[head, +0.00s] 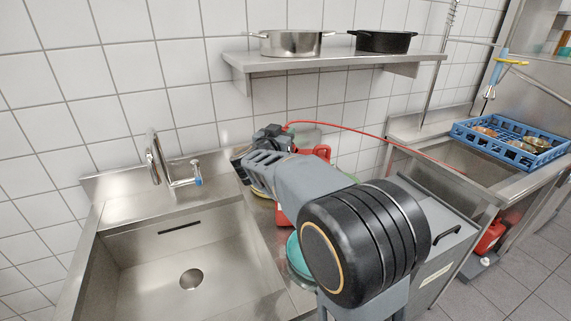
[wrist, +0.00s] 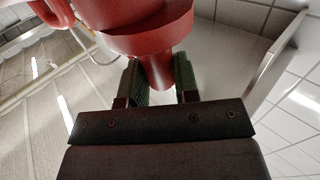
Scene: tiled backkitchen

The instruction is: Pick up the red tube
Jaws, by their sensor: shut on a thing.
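The red tube (head: 370,132) shows in the head view as a thin line arching from my gripper to the sink on the right. In the wrist view my gripper (wrist: 160,88) is shut on a red stem (wrist: 157,72), which appears to be the tube's end piece; the green-padded fingers lie on either side of it. A wider red collar (wrist: 140,40) sits above the stem. In the head view my wrist hides most of the grip.
A red canister (head: 320,152) stands behind my arm, partly hidden. A teal round thing (head: 297,255) is below my arm. The left sink (head: 150,285) is empty. A shelf (head: 340,60) with two pots hangs above. A blue rack (head: 495,142) is at right.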

